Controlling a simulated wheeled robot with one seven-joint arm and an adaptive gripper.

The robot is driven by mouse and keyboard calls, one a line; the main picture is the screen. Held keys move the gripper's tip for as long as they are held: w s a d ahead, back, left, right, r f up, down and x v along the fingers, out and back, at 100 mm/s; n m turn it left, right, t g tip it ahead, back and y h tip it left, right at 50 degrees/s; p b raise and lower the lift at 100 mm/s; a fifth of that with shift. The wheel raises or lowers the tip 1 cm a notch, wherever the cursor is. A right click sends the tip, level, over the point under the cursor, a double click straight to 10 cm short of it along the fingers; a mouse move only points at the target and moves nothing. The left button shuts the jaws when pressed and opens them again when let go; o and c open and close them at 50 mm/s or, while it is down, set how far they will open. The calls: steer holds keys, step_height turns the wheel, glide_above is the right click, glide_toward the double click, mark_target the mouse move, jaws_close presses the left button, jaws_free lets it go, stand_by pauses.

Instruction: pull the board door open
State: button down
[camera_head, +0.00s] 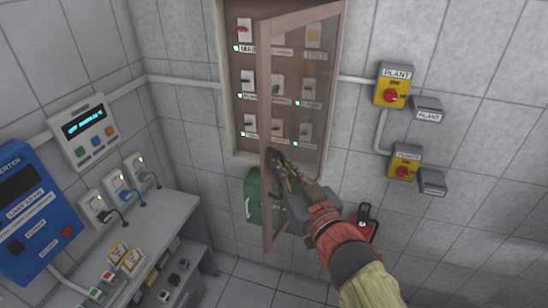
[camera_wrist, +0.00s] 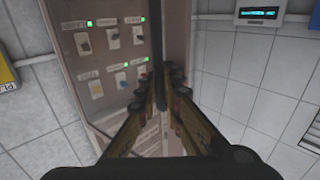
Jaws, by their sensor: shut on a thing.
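The board door (camera_head: 305,85) is a brown-framed, see-through panel on the wall board (camera_head: 240,120). In the head view it stands partly open, swung out from the board, with switches showing behind and beside it. My gripper (camera_head: 277,172) is at the lower part of the door's free left edge.
Yellow switch boxes with red knobs (camera_head: 391,95) are on the wall to the right. A green box (camera_head: 255,198) is below the board. At left are a blue inverter (camera_head: 35,210), a small display unit (camera_head: 83,130) and a grey bench (camera_head: 165,225). Floor shows below.

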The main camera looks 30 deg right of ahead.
steer(key=shift+s+d+r, duration=0.1)
steer(key=shift+s+r, duration=0.05)
steer(key=shift+s, duration=0.1)
stand_by(0.3)
steer(key=c, duration=2)
jaws_free()
